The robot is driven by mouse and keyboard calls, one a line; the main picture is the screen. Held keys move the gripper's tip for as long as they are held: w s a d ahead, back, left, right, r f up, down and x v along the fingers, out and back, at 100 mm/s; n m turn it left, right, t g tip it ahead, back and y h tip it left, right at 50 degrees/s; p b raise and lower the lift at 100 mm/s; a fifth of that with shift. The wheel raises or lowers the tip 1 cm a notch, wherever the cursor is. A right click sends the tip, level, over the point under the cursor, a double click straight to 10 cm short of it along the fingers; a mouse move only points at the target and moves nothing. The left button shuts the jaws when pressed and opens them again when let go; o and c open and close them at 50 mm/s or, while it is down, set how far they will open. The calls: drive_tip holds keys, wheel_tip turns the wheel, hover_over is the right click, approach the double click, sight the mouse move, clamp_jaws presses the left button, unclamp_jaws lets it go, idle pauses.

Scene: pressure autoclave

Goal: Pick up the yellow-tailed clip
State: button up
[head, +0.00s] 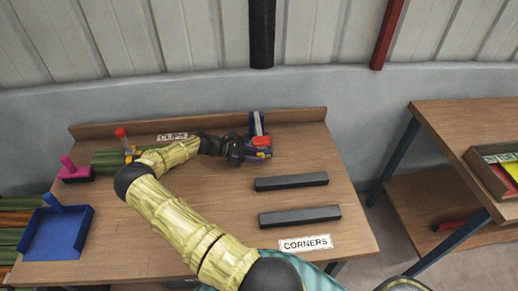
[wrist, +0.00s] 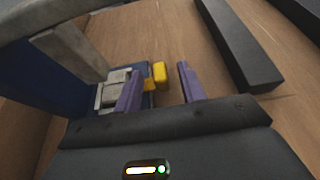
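The yellow tail of a clip (wrist: 159,75) shows in the wrist view, between and just beyond my fingertips. Grey and blue parts lie beside it on the left, partly behind my left finger. My gripper (wrist: 158,90) has two purple fingers spread apart, with the yellow piece nearer the left one; I cannot tell whether they touch. In the head view my gripper (head: 258,150) is low over the back middle of the workbench, by a blue upright piece with a pale stripe (head: 257,123). The clip is mostly hidden there.
Two dark bars (head: 291,182) (head: 300,216) lie on the workbench (head: 350,240) to the right. A "CORNERS" label (head: 305,244) is at the front, a "CLIPS" label (head: 172,136) at the back. A blue tray (head: 55,236) and pink-handled piece (head: 68,163) are at left.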

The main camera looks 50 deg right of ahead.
idle(0.4)
clamp_jaws()
drive_tip(key=shift+r, duration=0.2)
drive_tip(key=shift+r, duration=0.2)
drive_tip(key=w+a+b, duration=0.1)
drive_tip(key=w+a, duration=0.1)
drive_tip(key=a, duration=0.1)
drive_tip(key=w+a+r+b, duration=0.1)
drive_tip(key=w+a, duration=0.2)
drive_tip(key=shift+w+a+r, duration=0.15)
wheel_tip(320, 180, up, 13)
drive_tip(key=shift+b, duration=0.4)
